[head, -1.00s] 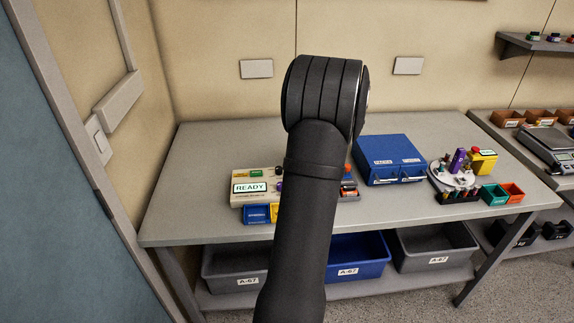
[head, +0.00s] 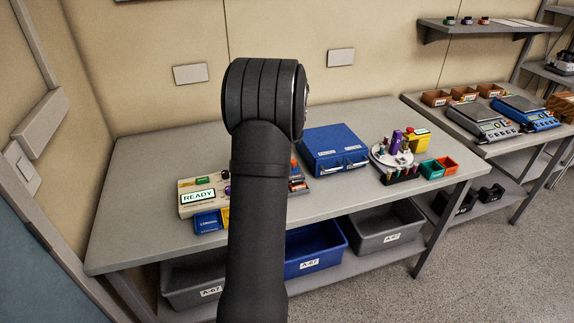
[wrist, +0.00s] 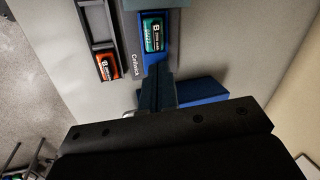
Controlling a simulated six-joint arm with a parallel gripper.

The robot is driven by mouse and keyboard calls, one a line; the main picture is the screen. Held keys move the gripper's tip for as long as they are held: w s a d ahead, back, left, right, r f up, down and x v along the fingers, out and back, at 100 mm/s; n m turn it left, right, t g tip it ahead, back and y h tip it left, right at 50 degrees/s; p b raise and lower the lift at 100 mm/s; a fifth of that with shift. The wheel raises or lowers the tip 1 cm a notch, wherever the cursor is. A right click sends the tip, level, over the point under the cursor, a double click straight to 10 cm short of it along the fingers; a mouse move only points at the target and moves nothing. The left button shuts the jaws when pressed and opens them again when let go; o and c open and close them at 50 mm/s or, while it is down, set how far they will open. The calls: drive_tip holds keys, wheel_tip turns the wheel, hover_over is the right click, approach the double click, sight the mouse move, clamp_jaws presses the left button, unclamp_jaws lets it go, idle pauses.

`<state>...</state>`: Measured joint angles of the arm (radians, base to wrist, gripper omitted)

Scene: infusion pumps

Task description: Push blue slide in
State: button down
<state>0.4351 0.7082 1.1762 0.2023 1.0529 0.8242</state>
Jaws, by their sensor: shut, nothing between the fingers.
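In the wrist view, a narrow blue tray (wrist: 142,22) holds a teal cartridge (wrist: 153,33) marked B. My gripper (wrist: 157,72) is shut and empty, its fingertips close to the tray's near end; I cannot tell whether they touch. In the head view, a device with a READY screen (head: 198,197) stands at the bench's left, with a blue labelled block (head: 208,223) at its front and a yellow piece (head: 226,216) beside it. I cannot tell which blue part is the slide. My arm hides the gripper and the tray in the head view.
A dark rack (wrist: 87,22) with an orange cartridge (wrist: 107,66) lies beside the tray. A round carousel (head: 392,156) is farther right. The bench (head: 140,165) is bare at back left.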

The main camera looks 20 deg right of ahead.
drive_tip(key=s+d+n+t+y, duration=0.3)
drive_tip(key=s+d+n+y, duration=0.1)
drive_tip(key=d+n, duration=0.9)
drive_tip(key=shift+n, duration=0.7)
drive_tip(key=x, duration=0.3)
drive_tip(key=a+x, duration=0.1)
drive_tip(key=x, duration=0.6)
drive_tip(key=shift+s+a, duration=0.2)
drive_tip(key=shift+s, duration=0.1)
drive_tip(key=a, duration=0.8)
drive_tip(key=shift+a, duration=0.4)
drive_tip(key=v, duration=1)
drive_tip(key=shift+w+d, duration=0.15)
drive_tip(key=shift+d, duration=0.05)
drive_tip(key=shift+r, duration=0.1)
drive_tip(key=shift+x, duration=4.35)
